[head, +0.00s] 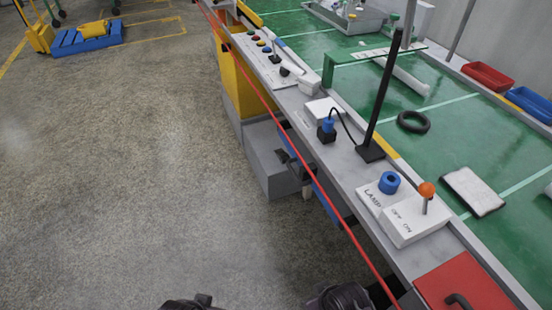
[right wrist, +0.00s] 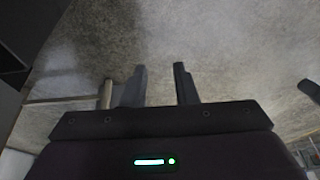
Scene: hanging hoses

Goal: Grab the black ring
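The black ring (head: 413,122) lies flat on the green table top, right of the black upright post. Nothing touches it. My right gripper (right wrist: 160,76) is open and empty in the right wrist view, its two dark fingers apart over the grey floor. In the head view, a dark part of my right arm shows at the bottom edge, well short of the ring. Another dark part, seemingly of my left gripper (head: 190,303), shows at the bottom edge; it is cut off, so its fingers cannot be judged.
A black post (head: 383,95) on a square foot stands between the near edge and the ring. A white lamp switch box (head: 406,220), a white-grey pad (head: 473,191) and a red panel (head: 465,285) are nearer. A red line (head: 263,98) runs along the table's side.

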